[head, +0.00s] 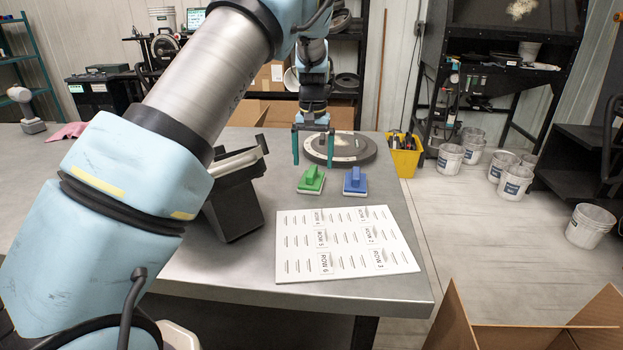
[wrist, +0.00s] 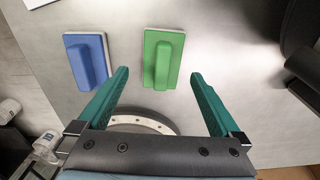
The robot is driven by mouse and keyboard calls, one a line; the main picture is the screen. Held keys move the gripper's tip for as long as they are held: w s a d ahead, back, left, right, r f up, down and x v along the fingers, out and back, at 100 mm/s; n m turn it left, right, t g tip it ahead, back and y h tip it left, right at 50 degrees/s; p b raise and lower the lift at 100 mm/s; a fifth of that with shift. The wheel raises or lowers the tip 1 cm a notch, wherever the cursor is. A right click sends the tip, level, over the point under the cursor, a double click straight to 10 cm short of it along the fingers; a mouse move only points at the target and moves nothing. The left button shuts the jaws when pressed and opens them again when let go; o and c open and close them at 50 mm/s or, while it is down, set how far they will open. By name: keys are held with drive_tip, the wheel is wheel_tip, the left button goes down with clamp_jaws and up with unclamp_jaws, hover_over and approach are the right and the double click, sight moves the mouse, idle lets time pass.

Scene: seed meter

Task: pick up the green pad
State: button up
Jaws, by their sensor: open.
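The green pad (head: 311,180) is a small block with a raised handle, lying on the grey table left of the blue pad (head: 355,181). In the wrist view the green pad (wrist: 163,60) is ahead of my fingers, roughly between their lines, and the blue pad (wrist: 88,60) is to its left. My gripper (head: 312,163) has two teal fingers, pointing down behind the pads in the head view. In the wrist view my gripper (wrist: 160,85) is open and empty, its fingers apart on either side, not touching the green pad.
A white board with rows of slots (head: 345,243) lies in front of the pads. A round dark plate (head: 363,150) sits behind them. A black angled device (head: 233,200) stands to the left. A yellow bin (head: 405,160) is beyond the table's right edge.

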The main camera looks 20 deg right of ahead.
sight(312, 170)
drive_tip(key=shift+w+a+f+p, duration=0.15)
drive_tip(key=shift+f+p, duration=1.15)
drive_tip(key=shift+f, duration=1.4)
drive_tip(key=shift+c, duration=0.2)
drive_tip(key=c, duration=1.3)
drive_tip(key=shift+o, duration=0.2)
wheel_tip(312, 170, up, 10)
drive_tip(key=b, duration=0.3)
drive_tip(key=o, duration=0.9)
drive_tip(key=c, duration=0.6)
